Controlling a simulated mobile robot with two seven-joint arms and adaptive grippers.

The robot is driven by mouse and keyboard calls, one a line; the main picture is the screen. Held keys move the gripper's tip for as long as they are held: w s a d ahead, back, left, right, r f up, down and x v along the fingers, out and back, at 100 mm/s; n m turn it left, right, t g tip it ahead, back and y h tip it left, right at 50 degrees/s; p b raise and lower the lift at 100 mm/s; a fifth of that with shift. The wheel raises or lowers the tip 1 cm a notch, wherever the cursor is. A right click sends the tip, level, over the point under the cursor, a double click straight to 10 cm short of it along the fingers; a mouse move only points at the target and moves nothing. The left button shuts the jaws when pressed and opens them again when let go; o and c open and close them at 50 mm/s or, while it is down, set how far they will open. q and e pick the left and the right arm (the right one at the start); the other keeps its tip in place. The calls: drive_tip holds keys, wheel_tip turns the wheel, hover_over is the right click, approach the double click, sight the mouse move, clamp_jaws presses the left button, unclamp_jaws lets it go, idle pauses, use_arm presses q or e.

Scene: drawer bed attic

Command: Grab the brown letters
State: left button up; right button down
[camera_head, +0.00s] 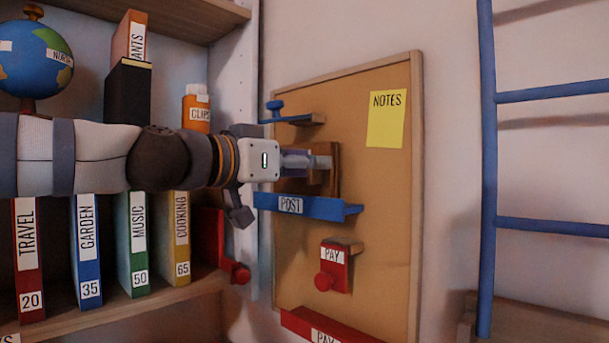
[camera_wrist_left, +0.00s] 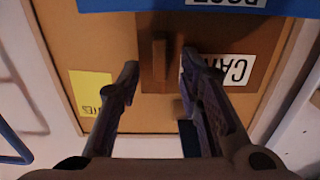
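A brown piece (camera_head: 334,170) stands above the blue POST holder (camera_head: 335,210) on the cork board, largely hidden by my left gripper in the head view. In the wrist view, which is upside down, the brown piece (camera_wrist_left: 208,30) has a narrow upright handle (camera_wrist_left: 159,62) and a white label, partly covered, starting "CA". My left gripper (camera_head: 318,162) is in front of the brown piece. In the wrist view its two fingers (camera_wrist_left: 158,72) are spread apart, one on each side of the handle, with gaps visible. My right gripper is not in view.
A yellow NOTES sheet (camera_head: 386,115) is on the cork board (camera_head: 395,220). A shelf with binders (camera_head: 85,250) and a globe stands left, a blue ladder (camera_head: 488,180) right.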

use_arm(q)
drive_tip(key=shift+r, duration=0.15)
drive_tip(key=shift+c, duration=1.1)
clamp_jaws()
